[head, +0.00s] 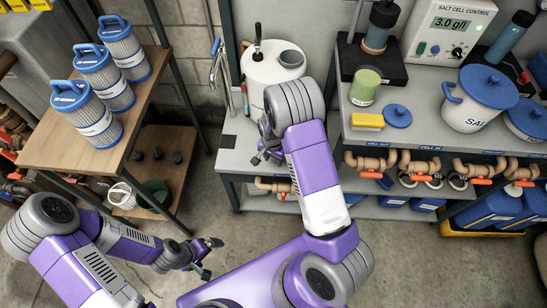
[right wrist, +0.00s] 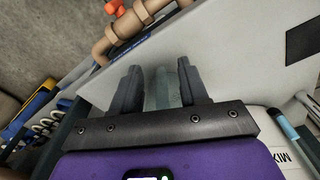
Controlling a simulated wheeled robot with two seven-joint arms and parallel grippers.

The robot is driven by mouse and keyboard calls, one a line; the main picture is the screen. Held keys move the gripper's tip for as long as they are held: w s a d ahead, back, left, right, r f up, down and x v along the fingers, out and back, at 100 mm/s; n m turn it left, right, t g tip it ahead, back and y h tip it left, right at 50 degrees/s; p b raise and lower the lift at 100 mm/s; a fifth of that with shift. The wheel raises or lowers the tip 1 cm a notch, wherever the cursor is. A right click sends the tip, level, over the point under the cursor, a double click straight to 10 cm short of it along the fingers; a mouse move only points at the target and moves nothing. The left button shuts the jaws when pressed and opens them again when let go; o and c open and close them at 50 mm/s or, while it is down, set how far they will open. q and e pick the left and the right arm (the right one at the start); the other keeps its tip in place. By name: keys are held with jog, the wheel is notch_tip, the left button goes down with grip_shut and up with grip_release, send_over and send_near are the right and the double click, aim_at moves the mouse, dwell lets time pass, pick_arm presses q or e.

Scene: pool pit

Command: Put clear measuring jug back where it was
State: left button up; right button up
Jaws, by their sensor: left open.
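A pale, see-through greenish piece, which looks like part of the clear measuring jug (right wrist: 163,88), fills the gap between the fingers of my right gripper (right wrist: 162,92) in the right wrist view. The fingers appear shut on it; the rest of the jug is hidden. In the head view my right gripper (head: 265,153) is at the left part of the grey bench (head: 232,158), in front of the white tank, and my arm hides much of it. I cannot make out the jug there. My left gripper (head: 208,258) is open and empty over the floor at the lower left.
A white tank (head: 262,72) stands behind my right gripper. Tan pipes (head: 383,163) run below. A wooden rack (head: 50,150) holds filter cartridges.

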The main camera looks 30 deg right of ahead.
jog(key=shift+r, duration=0.1)
jog(key=shift+r, duration=0.35)
notch_tip(320, 180, up, 11)
jog(key=p, duration=0.4)
jog(key=s+a+f+n+y, duration=0.2)
jog(key=s+a+f+n, duration=0.4)
jog(key=s+f, duration=0.5)
pick_arm(q)
notch_tip(320, 180, up, 4)
jog(key=shift+f, duration=0.15)
pick_arm(e)
jog(key=s+a+f+n+y, duration=0.2)
jog(key=s+a+f, duration=0.1)
jog(key=s+a, duration=0.5)
jog(key=shift+a+f+y, duration=0.2)
jog(key=shift+a+y, duration=0.2)
jog(key=shift+a, duration=0.2)
pick_arm(q)
jog(key=shift+c, duration=0.5)
